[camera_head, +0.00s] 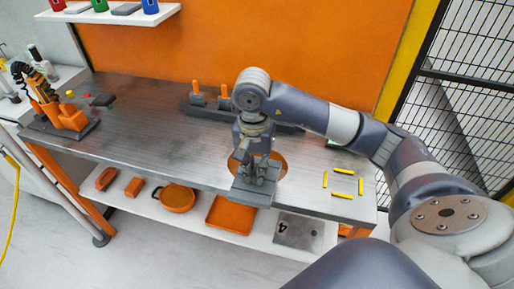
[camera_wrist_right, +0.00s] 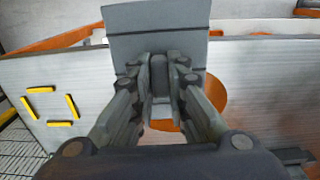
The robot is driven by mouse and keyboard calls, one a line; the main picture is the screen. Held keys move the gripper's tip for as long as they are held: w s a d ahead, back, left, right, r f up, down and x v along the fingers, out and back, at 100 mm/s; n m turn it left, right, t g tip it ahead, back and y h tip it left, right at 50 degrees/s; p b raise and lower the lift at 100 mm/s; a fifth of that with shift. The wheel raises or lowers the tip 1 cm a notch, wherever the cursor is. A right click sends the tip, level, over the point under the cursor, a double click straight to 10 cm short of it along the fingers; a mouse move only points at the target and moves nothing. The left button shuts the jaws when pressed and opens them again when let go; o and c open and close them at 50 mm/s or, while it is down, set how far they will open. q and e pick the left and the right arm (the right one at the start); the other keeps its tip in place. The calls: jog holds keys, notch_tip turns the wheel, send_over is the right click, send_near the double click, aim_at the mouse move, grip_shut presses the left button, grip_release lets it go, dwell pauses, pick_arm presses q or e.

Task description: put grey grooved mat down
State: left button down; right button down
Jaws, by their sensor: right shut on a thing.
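The grey grooved mat (camera_head: 251,194) is a flat dark grey plate under my right gripper (camera_head: 256,172), near the front edge of the metal table (camera_head: 150,120). In the right wrist view the mat (camera_wrist_right: 156,28) stands out beyond the fingers, with a dark groove line across it. My right gripper (camera_wrist_right: 160,85) is shut on the mat, and the fingers hide part of it. I cannot tell whether the mat touches the table. Yellow strips (camera_head: 342,183) mark out an open square on the table to the right. My left gripper is not in view.
An orange round thing (camera_head: 276,163) lies behind the gripper. A dark rack with orange-handled pieces (camera_head: 197,97) stands at the back. An orange device (camera_head: 62,115) stands at the left. A lower shelf holds an orange pan (camera_head: 177,198) and tray (camera_head: 231,215). The marked square is clear.

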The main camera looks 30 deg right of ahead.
jog(key=w+d, duration=0.1)
jog(key=w, duration=0.1)
jog(key=w+d+p, duration=0.1)
jog(key=w+d, duration=0.1)
jog(key=w, duration=0.1)
jog(key=w+d+f+p, duration=0.1)
jog(key=w+d, duration=0.1)
jog(key=shift+w+d, duration=0.15)
jog(key=shift+w+d+r+p, duration=0.1)
jog(key=shift+w+d+p, duration=0.35)
jog(key=shift+w, duration=0.1)
notch_tip(320, 180, down, 3)
jog(key=shift+r+p, duration=0.1)
jog(key=shift+p, duration=0.65)
jog(key=shift+f, duration=0.6)
jog(key=c, duration=1.6)
grip_release()
